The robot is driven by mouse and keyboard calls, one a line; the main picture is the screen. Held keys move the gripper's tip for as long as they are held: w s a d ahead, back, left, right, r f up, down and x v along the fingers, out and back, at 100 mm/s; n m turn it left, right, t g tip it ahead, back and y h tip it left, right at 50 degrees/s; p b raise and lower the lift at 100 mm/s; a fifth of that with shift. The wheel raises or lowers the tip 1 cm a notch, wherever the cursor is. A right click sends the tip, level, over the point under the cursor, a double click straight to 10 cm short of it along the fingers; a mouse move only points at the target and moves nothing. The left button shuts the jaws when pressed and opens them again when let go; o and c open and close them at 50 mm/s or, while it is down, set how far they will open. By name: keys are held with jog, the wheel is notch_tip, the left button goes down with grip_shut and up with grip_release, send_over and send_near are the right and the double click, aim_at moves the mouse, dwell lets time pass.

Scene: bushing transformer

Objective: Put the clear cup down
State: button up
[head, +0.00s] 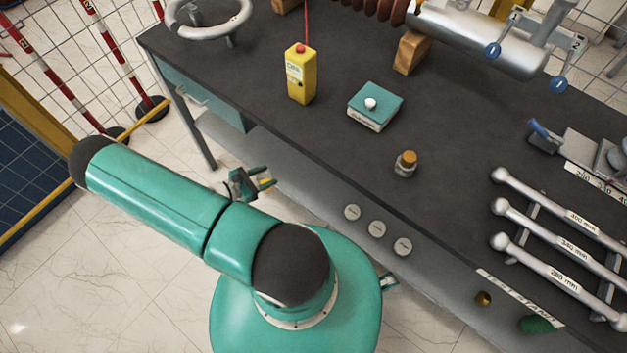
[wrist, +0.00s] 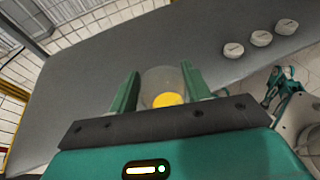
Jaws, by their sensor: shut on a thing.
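The clear cup (wrist: 160,78) is between the two green fingers of my gripper (wrist: 160,85) in the wrist view. A round yellow thing (wrist: 168,99) shows through its wall at the bottom. My gripper is shut on the cup. In the head view my gripper (head: 264,180) is beside the front of the grey lower shelf (head: 300,178), left of three round discs (head: 377,229). The cup itself is hard to make out there. In the wrist view the grey surface (wrist: 90,70) lies behind the cup; I cannot tell whether the cup touches it.
The dark tabletop (head: 240,70) overhangs the lower shelf. It bears a yellow box with a red button (head: 301,75), a teal box (head: 375,107), a small corked jar (head: 405,164) and measuring bars (head: 560,217). The lower shelf is bare left of the discs.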

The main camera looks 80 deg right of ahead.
jog(key=s+d+f+m+g+y, duration=0.1)
jog(key=s+d+f, duration=0.1)
jog(key=s+d, duration=0.75)
jog(key=s+d+f, duration=0.1)
jog(key=f, duration=0.2)
jog(key=s+d+f, duration=0.1)
jog(key=f, duration=0.2)
jog(key=s+d+f, duration=0.1)
jog(key=s+f, duration=0.1)
jog(key=f, duration=0.1)
jog(key=shift+d, duration=0.2)
jog(key=shift+f, duration=0.35)
jog(key=o, duration=1)
jog(key=shift+c, duration=0.2)
jog(key=shift+w, duration=0.1)
jog(key=v, duration=1.2)
